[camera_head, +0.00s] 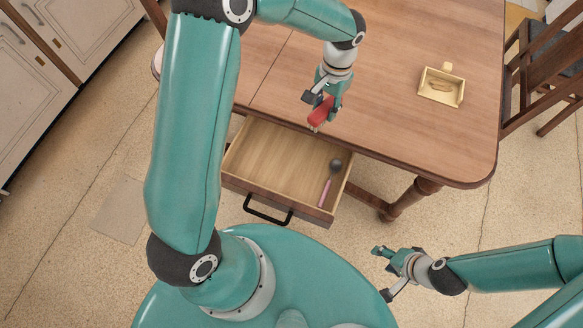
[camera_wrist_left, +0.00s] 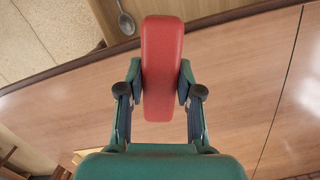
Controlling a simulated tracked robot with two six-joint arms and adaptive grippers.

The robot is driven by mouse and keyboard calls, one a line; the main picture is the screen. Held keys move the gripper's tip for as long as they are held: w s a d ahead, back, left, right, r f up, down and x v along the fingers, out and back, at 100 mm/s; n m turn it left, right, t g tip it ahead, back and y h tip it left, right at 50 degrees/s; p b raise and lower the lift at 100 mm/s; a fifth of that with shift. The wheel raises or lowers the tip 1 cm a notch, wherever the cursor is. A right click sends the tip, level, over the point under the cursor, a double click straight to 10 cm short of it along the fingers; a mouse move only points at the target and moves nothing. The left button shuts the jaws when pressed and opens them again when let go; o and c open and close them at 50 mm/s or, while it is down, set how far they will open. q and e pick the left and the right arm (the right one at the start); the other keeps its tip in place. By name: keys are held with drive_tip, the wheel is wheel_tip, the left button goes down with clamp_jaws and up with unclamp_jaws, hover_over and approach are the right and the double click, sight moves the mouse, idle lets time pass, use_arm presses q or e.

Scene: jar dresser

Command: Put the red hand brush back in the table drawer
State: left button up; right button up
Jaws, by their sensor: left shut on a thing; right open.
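The red hand brush (camera_head: 320,113) is held in my left gripper (camera_head: 325,100) above the table's front edge, near the back right of the open drawer. In the left wrist view the red back of the brush (camera_wrist_left: 162,68) sits between the two fingers of my left gripper (camera_wrist_left: 162,90). My right gripper (camera_head: 388,269) is open and empty over the floor, to the right of my base.
The wooden table (camera_head: 400,70) carries a yellow dustpan (camera_head: 441,86) at the right. The left part of the drawer floor is clear. A dark drawer handle (camera_head: 268,210) sticks out at the front. A chair (camera_head: 550,70) stands at the right, and cabinets (camera_head: 35,70) stand at the left.

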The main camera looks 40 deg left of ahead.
use_arm(q)
drive_tip(key=s+a+m+b, duration=0.2)
drive_tip(key=s+m+b, duration=0.3)
drive_tip(key=m+b, duration=0.35)
drive_tip(key=m+t+y+b, duration=0.1)
drive_tip(key=m+b, duration=0.5)
drive_tip(key=b, duration=0.1)
hover_over(287, 167)
drive_tip(key=shift+n, duration=0.25)
drive_tip(key=f+b, duration=0.1)
drive_tip(key=f, duration=0.4)
drive_tip(key=f+b, duration=0.1)
drive_tip(key=f, duration=0.4)
drive_tip(key=f+b, duration=0.1)
drive_tip(key=f, duration=0.4)
drive_tip(key=shift+w+d, duration=0.15)
drive_tip(key=shift+d, duration=0.1)
drive_tip(key=shift+f+b, duration=0.55)
drive_tip(key=shift+f, duration=1.55)
drive_tip(key=o, duration=0.7)
drive_tip(key=shift+f, duration=0.15)
drive_tip(key=o, duration=0.4)
